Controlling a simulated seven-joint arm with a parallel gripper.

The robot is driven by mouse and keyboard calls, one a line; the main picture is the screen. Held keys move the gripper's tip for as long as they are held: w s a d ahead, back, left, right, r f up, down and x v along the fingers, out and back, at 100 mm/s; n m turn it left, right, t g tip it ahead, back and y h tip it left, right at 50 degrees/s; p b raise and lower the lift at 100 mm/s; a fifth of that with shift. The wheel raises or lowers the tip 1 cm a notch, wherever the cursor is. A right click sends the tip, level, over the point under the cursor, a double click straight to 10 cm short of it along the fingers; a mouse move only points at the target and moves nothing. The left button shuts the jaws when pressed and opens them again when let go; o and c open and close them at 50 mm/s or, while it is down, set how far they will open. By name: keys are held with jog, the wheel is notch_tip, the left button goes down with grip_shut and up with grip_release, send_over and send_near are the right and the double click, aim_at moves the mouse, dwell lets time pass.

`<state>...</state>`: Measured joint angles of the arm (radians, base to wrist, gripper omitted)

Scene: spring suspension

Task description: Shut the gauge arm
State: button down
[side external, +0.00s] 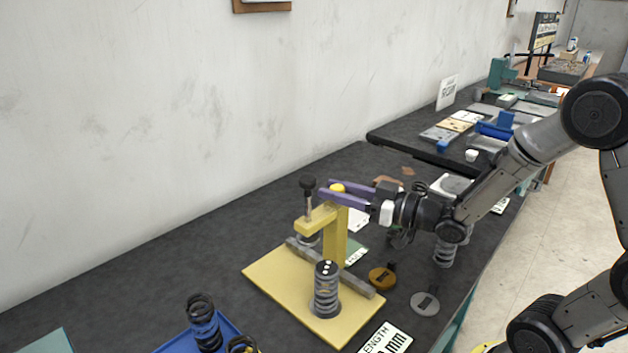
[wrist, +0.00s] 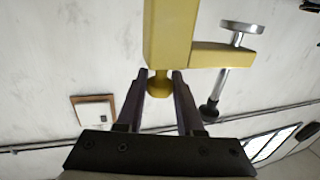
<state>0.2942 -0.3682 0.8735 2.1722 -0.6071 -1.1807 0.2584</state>
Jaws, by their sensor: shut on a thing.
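The gauge stand has a yellow base plate (side external: 278,287) and a yellow upright post (side external: 335,243). Its yellow gauge arm (side external: 314,218) reaches left from the post top and carries a vertical rod with a black knob (side external: 307,184) and a disc below. In the wrist view the arm (wrist: 222,55) extends right from the post (wrist: 170,35), with the silver disc (wrist: 242,27) at the rod's end. My gripper (side external: 328,191) is shut on the yellow knob (wrist: 159,86) atop the post, one purple finger each side. A dark coil spring (side external: 326,292) stands upright on the plate, apart from the disc.
A grey bar (side external: 350,281) crosses the plate. A blue tray (side external: 230,336) with springs stands at the front left. An orange disc (side external: 382,278), a grey disc (side external: 425,303) and a length card (side external: 387,341) lie right of the plate. The dark bench left of the stand is clear.

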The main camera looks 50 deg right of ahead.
jog(key=s, duration=0.5)
jog(key=shift+s, duration=0.1)
jog(key=c, duration=0.5)
grip_release()
jog(key=shift+c, duration=0.2)
jog(key=shift+s, duration=0.1)
jog(key=v, duration=0.7)
jog(key=shift+s, duration=0.15)
